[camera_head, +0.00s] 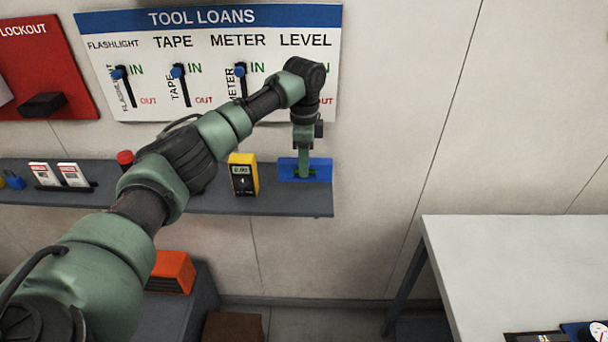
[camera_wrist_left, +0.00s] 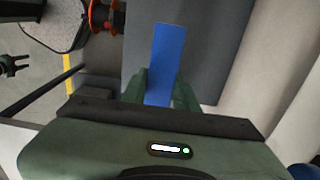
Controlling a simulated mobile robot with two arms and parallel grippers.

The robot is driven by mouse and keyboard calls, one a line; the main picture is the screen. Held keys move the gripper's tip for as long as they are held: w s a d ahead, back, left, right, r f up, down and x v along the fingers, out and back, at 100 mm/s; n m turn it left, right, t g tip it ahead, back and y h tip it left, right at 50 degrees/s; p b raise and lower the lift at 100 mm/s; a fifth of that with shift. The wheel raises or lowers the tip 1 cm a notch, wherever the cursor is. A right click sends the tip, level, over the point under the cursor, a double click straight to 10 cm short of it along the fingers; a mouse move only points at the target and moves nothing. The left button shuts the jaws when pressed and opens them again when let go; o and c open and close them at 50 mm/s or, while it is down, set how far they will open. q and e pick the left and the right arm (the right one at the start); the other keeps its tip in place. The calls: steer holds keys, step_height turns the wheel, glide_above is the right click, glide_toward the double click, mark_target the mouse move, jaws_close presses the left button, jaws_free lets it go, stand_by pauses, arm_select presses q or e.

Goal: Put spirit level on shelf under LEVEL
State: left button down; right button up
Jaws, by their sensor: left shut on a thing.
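The spirit level (camera_head: 287,168) is a blue bar at the right end of the grey shelf (camera_head: 270,204), below the LEVEL label (camera_head: 305,40) on the tool board. My left gripper (camera_head: 303,172) points down and is shut on the level near its middle. In the left wrist view the level (camera_wrist_left: 168,45) stands out between the two green fingers of my left gripper (camera_wrist_left: 160,92), over a dark grey surface. Whether the level's underside touches the shelf I cannot tell.
A yellow multimeter (camera_head: 243,174) stands on the shelf just left of the level. My left arm covers part of the shelf and board. A red lid (camera_head: 125,157) and small cards (camera_head: 72,174) are further left. A white-topped table (camera_head: 520,260) stands at the right.

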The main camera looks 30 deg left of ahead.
arm_select(q)
steer(key=shift+f, duration=0.75)
step_height(320, 180, down, 4)
steer(key=shift+r+p, duration=0.25)
steer(key=shift+p, duration=0.35)
steer(key=shift+f, duration=0.35)
steer(key=c, duration=1.1)
jaws_free()
steer(key=shift+f, duration=0.1)
step_height(320, 180, up, 12)
steer(key=b, duration=0.3)
steer(key=shift+d, duration=0.1)
